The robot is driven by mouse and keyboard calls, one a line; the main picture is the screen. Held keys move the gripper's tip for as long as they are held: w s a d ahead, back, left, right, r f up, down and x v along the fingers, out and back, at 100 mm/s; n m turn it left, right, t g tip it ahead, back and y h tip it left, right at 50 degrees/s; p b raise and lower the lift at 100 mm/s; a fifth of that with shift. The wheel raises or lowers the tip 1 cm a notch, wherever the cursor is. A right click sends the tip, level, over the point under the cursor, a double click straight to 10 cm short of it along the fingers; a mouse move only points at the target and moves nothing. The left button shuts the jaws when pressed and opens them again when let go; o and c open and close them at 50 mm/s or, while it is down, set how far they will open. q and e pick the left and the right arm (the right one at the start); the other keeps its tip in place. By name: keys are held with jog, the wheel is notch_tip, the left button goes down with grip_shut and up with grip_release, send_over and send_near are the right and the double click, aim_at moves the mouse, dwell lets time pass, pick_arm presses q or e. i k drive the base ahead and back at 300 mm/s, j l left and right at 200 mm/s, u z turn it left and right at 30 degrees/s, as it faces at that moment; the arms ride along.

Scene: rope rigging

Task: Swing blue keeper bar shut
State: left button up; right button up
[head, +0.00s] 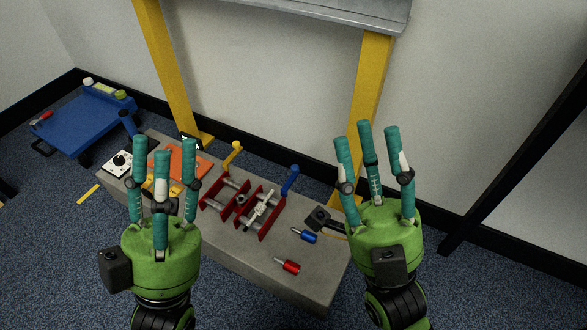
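The blue keeper bar (290,180) sticks up at an angle from the back of the right-hand red bracket (272,222) on the grey bench (310,278). It stands clear of the bracket's top. A grey and white piece (260,206) lies across that bracket. My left gripper (163,148) is open and empty, fingers up, left of the brackets and in front of the orange plate. My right gripper (366,133) is open and empty, fingers up, to the right of the blue bar. Neither gripper appears to touch the bar.
A yellow bar (233,153) rises from the left red bracket (223,195). Blue (305,236) and red (289,266) pins lie on the bench's right part. A black block (319,219) sits near my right gripper. Yellow posts (370,75) stand behind. A blue cart (80,122) is at far left.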

aim_at(295, 168)
jog(key=k+z, duration=0.35)
jog(key=k+l+z, duration=0.1)
jog(key=z, duration=0.25)
jog(key=j+z, duration=0.45)
jog(key=k+j+z, duration=0.1)
jog(key=j+z, duration=0.3)
jog(key=j, duration=0.25)
jog(key=i+j, duration=0.15)
jog(key=i, duration=0.3)
